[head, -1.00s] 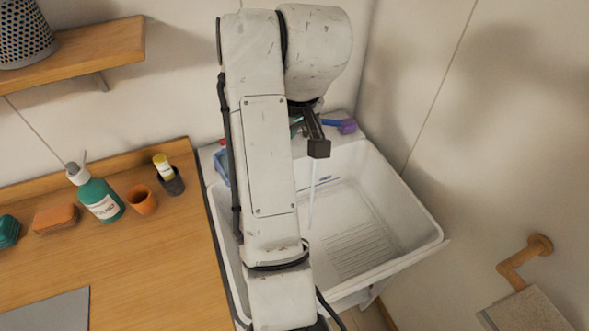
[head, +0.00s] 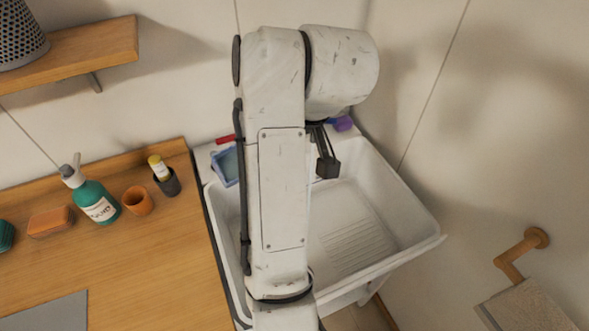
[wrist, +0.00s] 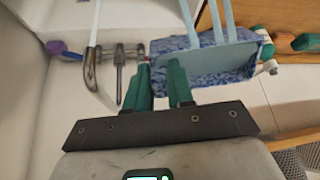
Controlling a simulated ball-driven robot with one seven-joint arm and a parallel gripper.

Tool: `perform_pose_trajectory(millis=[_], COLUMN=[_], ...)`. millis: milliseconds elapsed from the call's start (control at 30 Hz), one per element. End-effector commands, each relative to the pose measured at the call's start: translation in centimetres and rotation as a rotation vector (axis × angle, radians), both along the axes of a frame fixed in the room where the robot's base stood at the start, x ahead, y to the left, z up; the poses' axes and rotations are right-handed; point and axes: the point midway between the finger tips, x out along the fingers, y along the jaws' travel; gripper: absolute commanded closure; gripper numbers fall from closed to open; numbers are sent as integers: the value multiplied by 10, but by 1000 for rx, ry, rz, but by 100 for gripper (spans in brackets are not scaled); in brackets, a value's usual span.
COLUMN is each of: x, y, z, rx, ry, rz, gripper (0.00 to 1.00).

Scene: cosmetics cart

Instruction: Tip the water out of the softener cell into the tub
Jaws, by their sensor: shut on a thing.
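The softener cell (head: 228,167) is a blue box, seen left of my arm over the tub's back left corner in the head view. In the wrist view its mottled blue wall and paler inside (wrist: 205,60) show beyond my fingers, and it looks tilted. Pale blue strips like running water (wrist: 226,18) reach from it to the top edge. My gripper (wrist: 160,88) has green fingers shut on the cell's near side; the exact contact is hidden. The white tub (head: 400,245) has a ribbed floor; no pooled water shows there.
A metal tap (wrist: 92,65) stands beside the cell in the wrist view. A purple item (head: 343,124) lies on the tub's back ledge. The wooden counter at left holds a green pump bottle (head: 95,200), an orange cup (head: 137,200) and a dark cup (head: 168,182).

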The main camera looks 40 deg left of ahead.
Motion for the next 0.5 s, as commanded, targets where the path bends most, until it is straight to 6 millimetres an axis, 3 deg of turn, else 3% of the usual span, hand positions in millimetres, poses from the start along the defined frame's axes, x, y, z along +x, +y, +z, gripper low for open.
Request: perform_pose_trajectory(millis=[500], x=[0], y=[0], z=[1], rx=[70], ry=[-13], rz=[2], gripper=[100])
